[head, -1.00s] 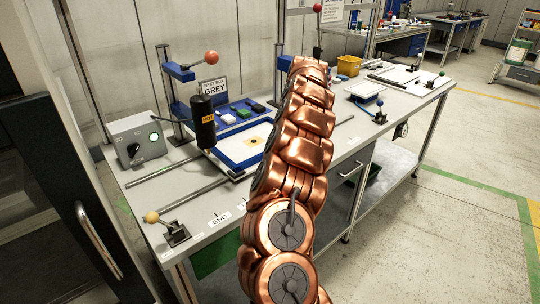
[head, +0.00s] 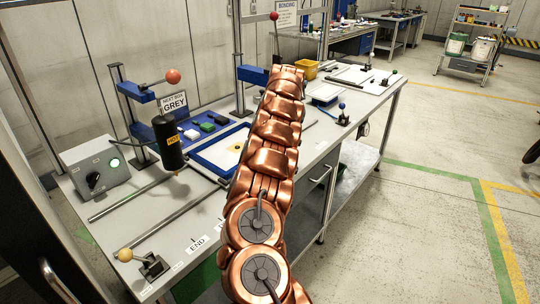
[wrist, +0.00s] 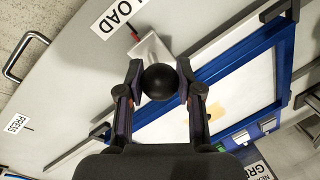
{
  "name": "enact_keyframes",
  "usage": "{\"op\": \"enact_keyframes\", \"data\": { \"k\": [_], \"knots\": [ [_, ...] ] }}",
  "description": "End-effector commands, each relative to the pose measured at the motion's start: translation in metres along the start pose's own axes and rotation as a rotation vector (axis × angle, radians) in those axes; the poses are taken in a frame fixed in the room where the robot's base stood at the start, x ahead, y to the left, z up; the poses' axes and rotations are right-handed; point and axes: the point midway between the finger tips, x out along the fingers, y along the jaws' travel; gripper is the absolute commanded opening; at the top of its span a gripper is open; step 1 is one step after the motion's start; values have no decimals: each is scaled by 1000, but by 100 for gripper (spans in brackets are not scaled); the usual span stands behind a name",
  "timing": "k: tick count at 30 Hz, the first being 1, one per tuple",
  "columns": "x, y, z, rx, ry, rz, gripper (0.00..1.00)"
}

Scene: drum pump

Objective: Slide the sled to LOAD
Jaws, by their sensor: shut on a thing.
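The sled is a blue frame around a white plate; it shows in the head view (head: 207,155), partly behind my arm, and in the wrist view (wrist: 228,75). A black ball knob (wrist: 160,84) stands beside a pale metal tab (wrist: 150,48) at the sled's edge. My gripper (wrist: 159,75) is shut on this knob, one finger on each side. In the head view my arm hides the gripper and knob. The LOAD label (wrist: 117,18) lies on the bench close to the tab, with a small red mark (wrist: 134,37) between them.
A black cylinder (head: 168,142) hangs over the rails (head: 135,198) left of the sled. A grey control box (head: 94,167) and a yellow-knobbed lever (head: 148,262) are at the left. A PRESS label (wrist: 16,123) and a drawer handle (wrist: 25,57) show in the wrist view.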

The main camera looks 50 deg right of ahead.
Motion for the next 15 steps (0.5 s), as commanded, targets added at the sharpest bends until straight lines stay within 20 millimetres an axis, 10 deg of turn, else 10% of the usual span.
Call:
{"op": "enact_keyframes", "data": {
  "k": [6, 7, 15],
  "knots": [
    [1, -1, 0, -2, -1, -1, 0],
    [1, -1, 0, -2, -1, -1, 36],
    [0, -1, 0, -1, 0, 0, 61]
  ]
}}
